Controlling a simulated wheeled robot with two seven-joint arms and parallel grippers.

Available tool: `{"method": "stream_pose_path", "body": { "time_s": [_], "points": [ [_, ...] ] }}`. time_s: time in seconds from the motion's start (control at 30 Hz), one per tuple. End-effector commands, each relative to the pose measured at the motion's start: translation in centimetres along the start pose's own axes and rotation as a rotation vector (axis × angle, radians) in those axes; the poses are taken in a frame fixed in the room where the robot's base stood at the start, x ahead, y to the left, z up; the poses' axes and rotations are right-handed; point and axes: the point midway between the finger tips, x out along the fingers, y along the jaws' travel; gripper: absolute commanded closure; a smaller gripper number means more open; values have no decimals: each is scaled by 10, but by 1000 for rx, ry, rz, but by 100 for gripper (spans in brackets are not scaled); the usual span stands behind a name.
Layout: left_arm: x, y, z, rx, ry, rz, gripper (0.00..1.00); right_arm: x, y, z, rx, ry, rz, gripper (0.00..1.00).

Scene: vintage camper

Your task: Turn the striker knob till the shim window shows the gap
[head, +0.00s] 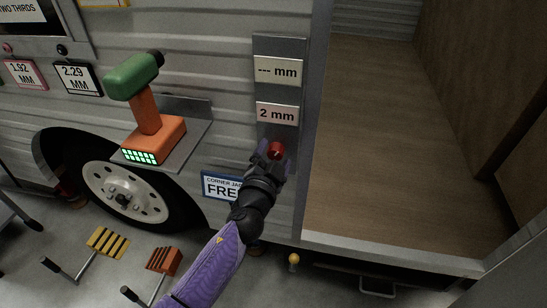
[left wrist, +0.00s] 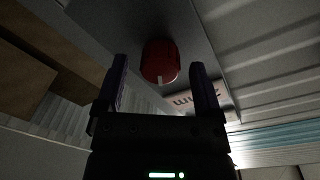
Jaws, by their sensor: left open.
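The red striker knob (head: 276,150) sits low on a grey vertical plate beside the camper's door opening. It also shows in the left wrist view (left wrist: 159,60), with a pale mark at its near edge. Above it are the shim window reading "--- mm" (head: 278,70) and a label reading "2 mm" (head: 277,113). My left gripper (head: 272,158) is at the knob. In the left wrist view its fingers (left wrist: 160,85) are apart, with the knob beyond and between their tips; I cannot tell whether they touch it. My right gripper is not in view.
A green and orange drill (head: 147,105) stands on a grey shelf (head: 190,132) left of the plate. A blue "FREE" sign (head: 219,187) is below, partly behind my left arm. The wheel (head: 121,193) is lower left. The doorway's wooden interior (head: 400,130) is open at right.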

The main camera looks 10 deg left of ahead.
Motion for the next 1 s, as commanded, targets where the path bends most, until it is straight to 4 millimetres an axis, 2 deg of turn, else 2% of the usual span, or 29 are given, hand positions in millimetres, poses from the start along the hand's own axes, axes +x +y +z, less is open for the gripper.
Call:
{"method": "stream_pose_path", "body": {
  "time_s": [0.07, 0.47, 0.77, 1.0],
  "points": [
    [0, 0, 0, 0, 0, 0, 14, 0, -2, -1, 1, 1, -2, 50],
    [0, 0, 0, 0, 0, 0, 99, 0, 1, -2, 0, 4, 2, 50],
    [0, 0, 0, 35, -1, 2, 100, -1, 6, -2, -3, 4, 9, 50],
    [0, 0, 0, 175, -8, 8, 100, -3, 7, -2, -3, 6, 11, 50]
  ]
}}
